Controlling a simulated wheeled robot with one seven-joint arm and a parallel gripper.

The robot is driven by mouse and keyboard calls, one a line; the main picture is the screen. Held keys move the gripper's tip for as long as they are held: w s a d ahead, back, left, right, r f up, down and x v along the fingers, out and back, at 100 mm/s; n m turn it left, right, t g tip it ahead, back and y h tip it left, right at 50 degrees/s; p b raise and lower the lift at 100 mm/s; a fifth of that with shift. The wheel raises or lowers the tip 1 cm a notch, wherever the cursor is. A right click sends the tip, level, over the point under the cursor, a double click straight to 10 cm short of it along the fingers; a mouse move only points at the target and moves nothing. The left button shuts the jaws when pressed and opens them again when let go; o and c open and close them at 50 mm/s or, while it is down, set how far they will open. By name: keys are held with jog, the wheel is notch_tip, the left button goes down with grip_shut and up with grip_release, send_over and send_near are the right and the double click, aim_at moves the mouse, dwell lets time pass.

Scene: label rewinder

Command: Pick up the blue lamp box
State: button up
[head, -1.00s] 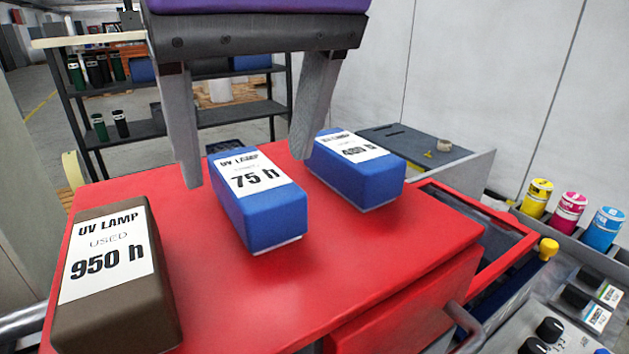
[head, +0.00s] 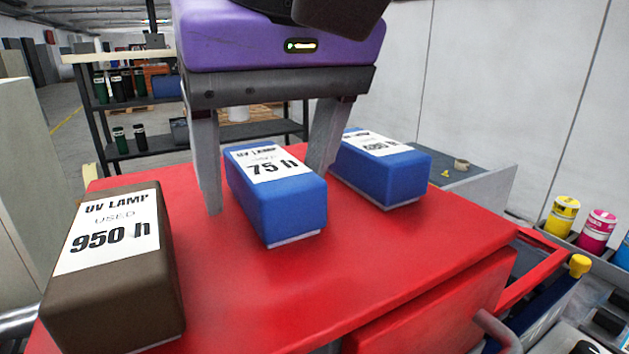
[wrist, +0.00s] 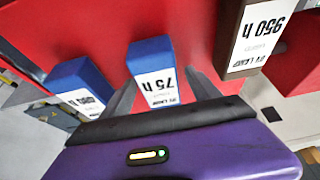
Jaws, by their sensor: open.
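A blue lamp box (head: 284,216) labelled 75 h sits on the red cabinet top (head: 250,300); it also shows in the wrist view (wrist: 150,56). A second blue lamp box (head: 392,178), its label reading roughly 480 h, sits to its right and shows in the wrist view too (wrist: 78,75). My gripper (head: 265,190) is open, its fingers pointing down on either side of the far end of the 75 h box. The right finger is in the gap between the two blue boxes. In the wrist view, my gripper (wrist: 160,95) has its fingers flanking the 75 h box.
A brown used lamp box (head: 110,285) marked 950 h stands at the left of the red top. A dark shelf (head: 150,148) with bottles is behind. Yellow (head: 562,217) and magenta (head: 597,233) containers stand at right. The front of the red top is clear.

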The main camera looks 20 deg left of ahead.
jog(key=shift+f, duration=0.1)
grip_shut()
dwell(0.4)
